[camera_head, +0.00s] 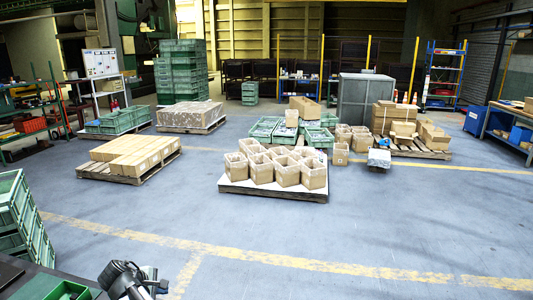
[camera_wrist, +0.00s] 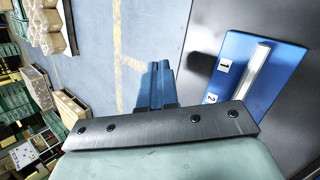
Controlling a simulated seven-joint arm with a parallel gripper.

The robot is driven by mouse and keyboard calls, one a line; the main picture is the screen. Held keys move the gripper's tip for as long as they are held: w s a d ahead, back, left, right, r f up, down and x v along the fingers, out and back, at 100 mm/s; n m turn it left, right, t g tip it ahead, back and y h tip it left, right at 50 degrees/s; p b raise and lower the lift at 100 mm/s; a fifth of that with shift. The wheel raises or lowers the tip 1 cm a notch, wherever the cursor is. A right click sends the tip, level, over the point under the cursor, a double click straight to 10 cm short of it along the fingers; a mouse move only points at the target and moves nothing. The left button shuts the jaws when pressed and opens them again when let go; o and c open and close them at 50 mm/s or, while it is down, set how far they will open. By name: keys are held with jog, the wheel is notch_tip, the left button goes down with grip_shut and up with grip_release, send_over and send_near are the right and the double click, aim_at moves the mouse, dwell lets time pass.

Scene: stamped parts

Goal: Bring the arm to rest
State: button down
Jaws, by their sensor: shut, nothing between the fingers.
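My gripper (camera_wrist: 156,68) shows in the wrist view as two blue fingers lying together, beyond a dark bar with several screws. The fingers are shut with nothing between them. A blue holder (camera_wrist: 229,62) with labels 1 and 2 and a pale strip lies to the right of the fingers, apart from them in the picture, on a dark grey surface (camera_wrist: 205,20). In the head view part of my arm (camera_head: 128,280) shows at the bottom edge; the fingers cannot be made out there.
A small green bin (camera_head: 68,291) sits at the bottom left, on a dark surface. Stacked green crates (camera_head: 22,215) stand at the left edge. A pallet of open cardboard boxes (camera_head: 272,188) stands mid-floor. Bare blue-grey floor (camera_head: 350,235) with yellow lines lies in front.

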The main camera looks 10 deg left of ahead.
jog(key=w+d+f+m+g+h, duration=0.1)
jog(key=w+d+f+m, duration=0.1)
jog(key=w+d+f, duration=0.45)
jog(key=w+d+f+m+g, duration=0.1)
jog(key=w+d+f+m, duration=0.15)
jog(key=d, duration=0.75)
jog(key=s+d+f+m+g+h, duration=0.1)
jog(key=s+d+f+m+g, duration=0.1)
jog(key=d+f, duration=0.75)
jog(key=s+d+f+m+g, duration=0.1)
jog(key=d+f+m+g, duration=0.1)
jog(key=d+f, duration=0.75)
jog(key=s+d+f+m+g+y, duration=0.1)
jog(key=s+d+f+m+g, duration=0.3)
jog(key=s+d, duration=0.75)
jog(key=s+d+f+m+g+y, duration=0.15)
jog(key=s+d+f+m, duration=0.25)
jog(key=s+d+f, duration=0.55)
jog(key=s+d+m+g, duration=0.1)
jog(key=s+d+m, duration=0.1)
jog(key=s, duration=0.4)
jog(key=s+d+r+m+g+y, duration=0.1)
jog(key=s+d+m, duration=0.1)
jog(key=s+d, duration=0.2)
jog(key=s, duration=0.3)
jog(key=shift+s, duration=0.3)
jog(key=shift+d+m, duration=0.1)
jog(key=shift+m, duration=0.15)
